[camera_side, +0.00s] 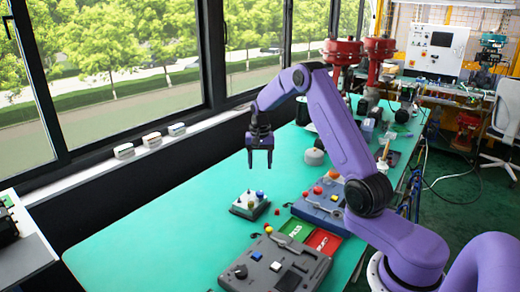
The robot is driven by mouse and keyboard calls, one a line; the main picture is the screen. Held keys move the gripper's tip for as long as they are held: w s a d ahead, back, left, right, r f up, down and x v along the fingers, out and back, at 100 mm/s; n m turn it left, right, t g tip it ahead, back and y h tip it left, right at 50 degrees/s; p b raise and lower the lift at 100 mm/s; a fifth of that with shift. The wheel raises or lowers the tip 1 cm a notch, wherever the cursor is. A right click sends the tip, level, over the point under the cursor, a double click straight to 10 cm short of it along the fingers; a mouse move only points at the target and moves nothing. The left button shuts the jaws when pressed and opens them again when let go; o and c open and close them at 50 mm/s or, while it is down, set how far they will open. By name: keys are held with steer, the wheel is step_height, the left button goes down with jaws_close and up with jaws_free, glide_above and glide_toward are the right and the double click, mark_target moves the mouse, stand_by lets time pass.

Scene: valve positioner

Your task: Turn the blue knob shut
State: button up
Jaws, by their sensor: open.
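A small pale block (240,213) with a dark base sits on the green table and carries a few coloured knobs. A blue knob (260,194) stands on its right side, with a yellow one (251,205) in front of it. The knob is small in this view, and I cannot tell its turn angle. My purple gripper (260,165) points down with its two fingers apart and empty. It hangs above the block, clear of the blue knob.
A grey panel (275,265) with a blue button and a dark dial lies at the front. A blue-grey box (318,205) with red and yellow knobs lies right, beside green and red trays (323,241). A round grey object (314,157) sits behind. The table's left is clear.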

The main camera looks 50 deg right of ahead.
steer(key=shift+r, duration=2.7)
steer(key=s+a+r+n, duration=0.3)
steer(key=s+a+n, duration=0.25)
steer(key=a, duration=0.65)
steer(key=s+a+r+n, duration=0.2)
steer(key=s+a+n, duration=0.35)
steer(key=a, duration=0.65)
steer(key=s+a+f+n, duration=0.1)
steer(key=s+n, duration=1)
steer(key=s, duration=1.5)
steer(key=shift+s+a+n, duration=0.3)
steer(key=shift+a+n, duration=0.1)
steer(key=shift+a, duration=0.35)
steer(key=shift+c, duration=0.2)
